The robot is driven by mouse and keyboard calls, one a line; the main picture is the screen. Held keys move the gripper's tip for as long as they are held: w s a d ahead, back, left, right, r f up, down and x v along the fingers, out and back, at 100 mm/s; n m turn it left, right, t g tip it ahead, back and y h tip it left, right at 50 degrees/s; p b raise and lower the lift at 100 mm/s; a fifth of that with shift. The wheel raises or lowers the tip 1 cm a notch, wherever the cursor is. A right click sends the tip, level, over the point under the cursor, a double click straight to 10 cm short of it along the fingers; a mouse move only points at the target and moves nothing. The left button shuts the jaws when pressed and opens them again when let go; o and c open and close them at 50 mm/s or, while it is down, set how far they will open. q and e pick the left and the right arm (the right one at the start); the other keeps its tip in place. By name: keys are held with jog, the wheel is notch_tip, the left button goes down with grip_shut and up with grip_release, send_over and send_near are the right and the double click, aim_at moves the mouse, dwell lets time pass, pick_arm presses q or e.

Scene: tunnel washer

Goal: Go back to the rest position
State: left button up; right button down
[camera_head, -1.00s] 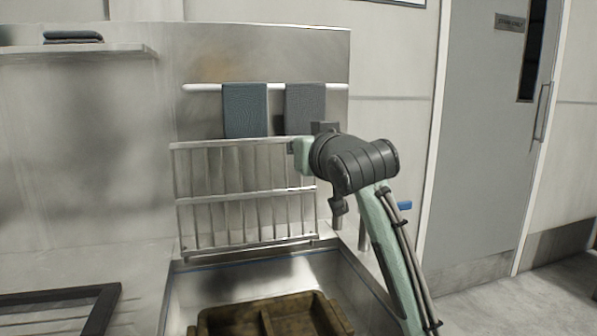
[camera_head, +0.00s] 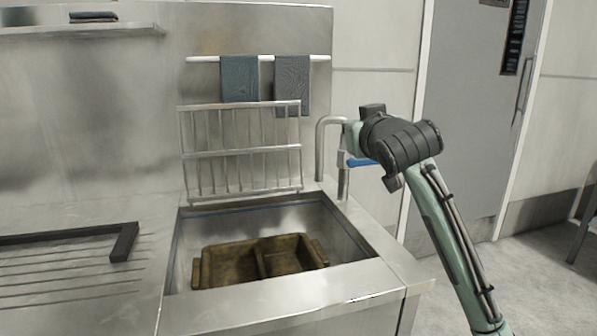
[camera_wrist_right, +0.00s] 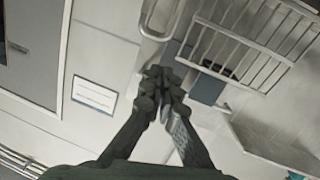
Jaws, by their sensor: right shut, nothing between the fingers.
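My right arm (camera_head: 440,225) rises in the lower right of the head view, with its dark wrist (camera_head: 405,143) bent over beside the sink. Its fingers cannot be made out in the head view. In the right wrist view my right gripper (camera_wrist_right: 162,76) is shut, its fingertips together with nothing between them. It is clear of the wire rack and cloths. My left gripper is in neither view.
A steel sink (camera_head: 275,320) holds a brown divided tray (camera_head: 228,262). A hinged wire rack (camera_head: 242,152) stands upright behind it, below two hanging cloths (camera_head: 240,80). A tap with a blue lever (camera_head: 362,162) is close to my right wrist. A grey door (camera_head: 462,130) stands right.

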jog(key=d+h, duration=0.6)
jog(key=d, duration=1.4)
jog(key=s+d+f+g, duration=0.3)
jog(key=s+d+f, duration=0.1)
jog(key=f, duration=1.1)
jog(key=s+d+f+g, duration=0.2)
jog(key=s+d+f, duration=0.2)
jog(key=f, duration=1.2)
jog(key=s+d+f+g, duration=0.3)
jog(key=s+f, duration=0.1)
jog(key=f, duration=1.1)
jog(key=s+d+f+n+g, duration=0.1)
jog(key=s+d+f+g, duration=0.25)
jog(key=s+f, duration=0.9)
jog(key=s+d+f+n+g, duration=0.15)
jog(key=s+d+f, duration=0.35)
jog(key=s+f, duration=0.7)
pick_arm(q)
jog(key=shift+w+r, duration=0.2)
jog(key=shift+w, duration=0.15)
pick_arm(e)
jog(key=s+a+f+m+y, duration=0.1)
jog(key=s+a+f, duration=0.1)
jog(key=a, duration=0.9)
jog(key=s+a+f+m+g+y, duration=0.1)
jog(key=s+a, duration=0.3)
jog(key=a, duration=0.7)
jog(key=shift+s+f+m+y, duration=0.4)
jog(key=shift+m+y, duration=0.1)
jog(key=shift+m, duration=0.25)
